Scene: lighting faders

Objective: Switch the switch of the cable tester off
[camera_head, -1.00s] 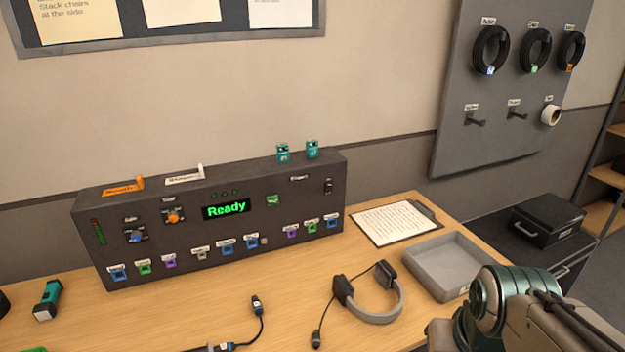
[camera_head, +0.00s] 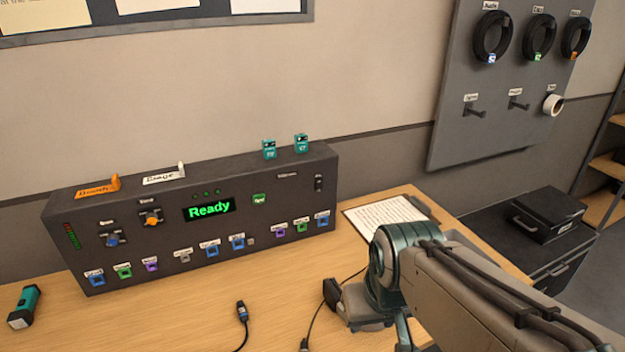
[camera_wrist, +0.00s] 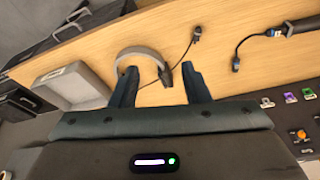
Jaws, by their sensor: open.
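A dark console (camera_head: 130,263) with a lit green "Ready" display stands on the wooden desk against the wall. A small black switch (camera_head: 318,183) sits at its upper right; its position is too small to tell. The label near it is unreadable, so I cannot tell which part is named the cable tester. Two small teal boxes (camera_head: 269,149) stand on the console top. My gripper (camera_wrist: 160,82) is open and empty in the wrist view, above the desk and pointing towards the headset (camera_wrist: 140,55), apart from the console. In the head view my arm hides the tray and most of the headset.
A cable (camera_head: 242,312) lies on the desk in front of the console. A clipboard (camera_head: 385,215) lies to the console's right. A grey tray (camera_wrist: 72,88) shows in the wrist view. A teal torch (camera_head: 24,307) is at far left. The desk directly before the console is mostly clear.

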